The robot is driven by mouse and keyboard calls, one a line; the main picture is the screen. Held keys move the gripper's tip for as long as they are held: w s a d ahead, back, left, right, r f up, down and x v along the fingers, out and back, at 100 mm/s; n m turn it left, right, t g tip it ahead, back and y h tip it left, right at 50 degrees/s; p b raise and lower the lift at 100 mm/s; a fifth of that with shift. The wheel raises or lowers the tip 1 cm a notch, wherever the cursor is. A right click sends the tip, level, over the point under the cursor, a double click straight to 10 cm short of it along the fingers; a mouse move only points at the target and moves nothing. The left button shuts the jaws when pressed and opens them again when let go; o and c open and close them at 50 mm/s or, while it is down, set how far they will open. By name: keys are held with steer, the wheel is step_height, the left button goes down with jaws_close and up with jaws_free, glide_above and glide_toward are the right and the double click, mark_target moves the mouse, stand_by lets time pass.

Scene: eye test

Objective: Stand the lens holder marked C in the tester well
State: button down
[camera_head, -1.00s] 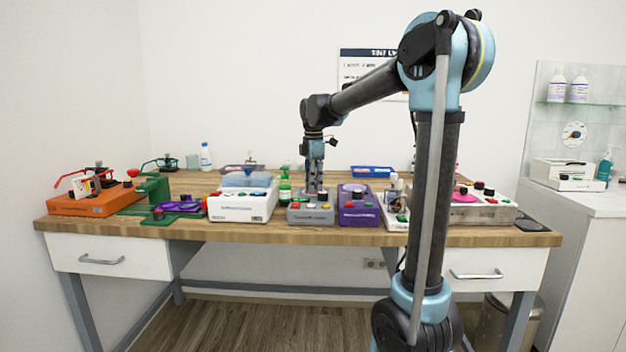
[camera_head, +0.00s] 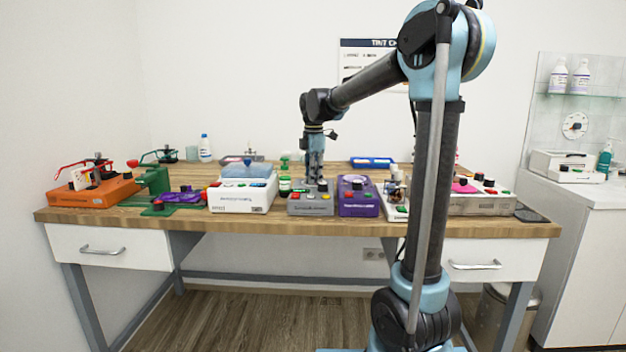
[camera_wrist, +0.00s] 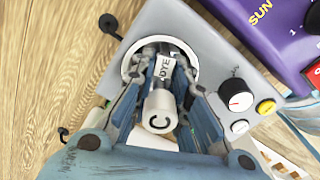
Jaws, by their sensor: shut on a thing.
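The lens holder marked C (camera_wrist: 159,112) is a pale round-ended piece with a black C on its end, seen in the wrist view. My gripper (camera_wrist: 166,85) is shut on it, one finger on each side. The holder is over or inside the pale-rimmed round well (camera_wrist: 130,62) of the grey tester; I cannot tell how deep it sits. Part of a label reading "DYE" shows beyond the C end. In the head view the grey tester (camera_head: 310,207) stands near the table's front edge, with my gripper (camera_head: 315,182) straight above it; the holder is hidden there.
A purple box (camera_head: 358,208) stands close on the right of the tester, and a white box (camera_head: 240,199) on the left. A green-capped bottle (camera_head: 285,185) stands behind left. Bare wood (camera_wrist: 50,60) shows beside the tester in the wrist view.

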steer(key=shift+f, duration=0.2)
stand_by(0.6)
steer(key=c, duration=1.4)
jaws_free()
steer(key=shift+c, duration=0.2)
steer(key=o, duration=0.3)
steer(key=shift+r, duration=0.1)
steer(key=shift+r, duration=2.9)
